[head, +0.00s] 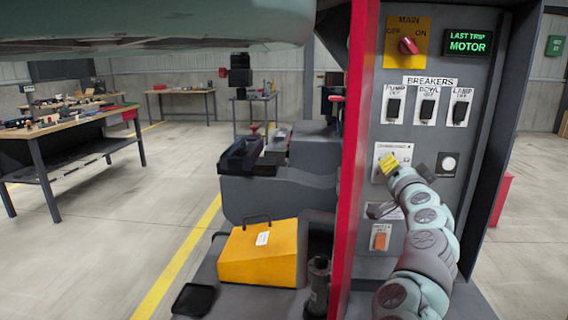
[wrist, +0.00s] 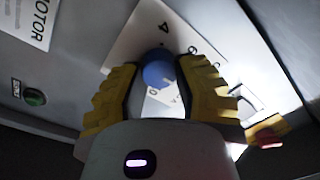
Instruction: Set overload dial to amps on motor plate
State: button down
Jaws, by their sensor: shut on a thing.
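The overload dial shows in the wrist view as a round blue knob (wrist: 158,70) on a white scale plate (wrist: 188,40) with printed numbers, among them 4 and 6. My gripper (wrist: 160,82) has its two yellow fingers on either side of the knob and is shut on it. In the head view my gripper (head: 388,164) is at the white dial plate (head: 403,150) on the grey control panel and hides the knob. The knob's pointer and exact setting cannot be made out. The motor plate's amps value is not readable; a "MOTOR" label (wrist: 38,35) shows in the wrist view.
Above the dial are three breaker switches (head: 428,107) and the red main switch (head: 408,46). A green display (head: 468,43) reads "LAST TRIP MOTOR". A red cabinet edge (head: 352,150) stands left.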

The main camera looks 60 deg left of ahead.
jog(key=shift+w+f, duration=0.1)
dwell(0.5)
jog(key=c, duration=0.6)
grip_release()
jog(key=shift+v, duration=5.95)
